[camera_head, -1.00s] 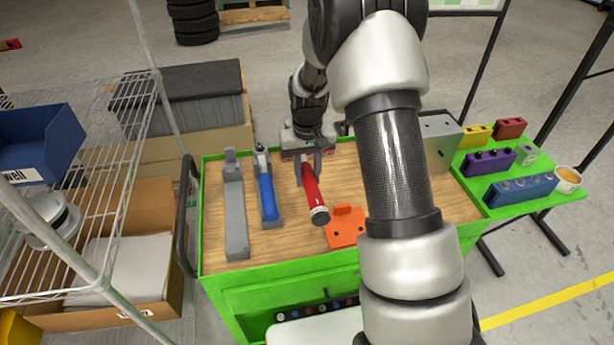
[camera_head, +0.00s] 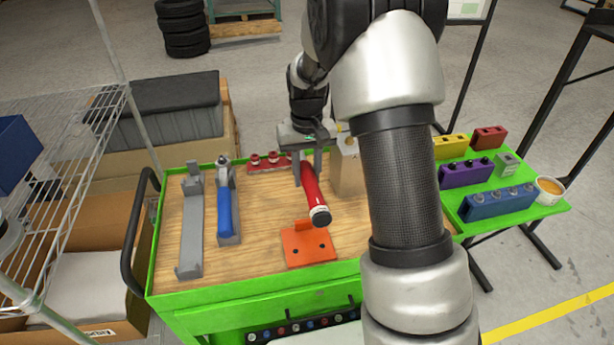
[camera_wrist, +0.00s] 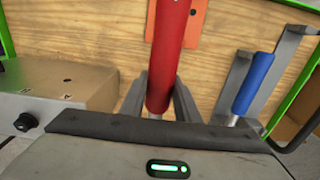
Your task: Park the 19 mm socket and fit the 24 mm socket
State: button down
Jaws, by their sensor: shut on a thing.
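My gripper (camera_head: 307,167) is shut on a red-handled tool (camera_head: 311,187) and holds it above the wooden top of the green cart. The handle's dark end with a pale band points toward the head camera; its far end is hidden by the gripper. In the wrist view the red handle (camera_wrist: 168,45) lies between both fingers. A red rack (camera_head: 268,162) with a few small red-topped pieces stands behind, left of the gripper. A blue rack (camera_head: 500,201) and a purple rack (camera_head: 466,171) stand on the green side shelf. Socket sizes cannot be read.
A blue-handled tool (camera_head: 224,212) lies in a grey holder; left of it is an empty grey holder (camera_head: 190,235). An orange bracket (camera_head: 308,247) sits near the front edge. A box-like block (camera_head: 348,172) stands right of the gripper. A cup (camera_head: 548,190) stands on the side shelf.

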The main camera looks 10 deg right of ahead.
jog(key=shift+f+b, duration=2.4)
jog(key=shift+f, duration=0.85)
jog(key=shift+f+b, duration=0.7)
jog(key=shift+f, duration=0.4)
jog(key=shift+r, duration=0.15)
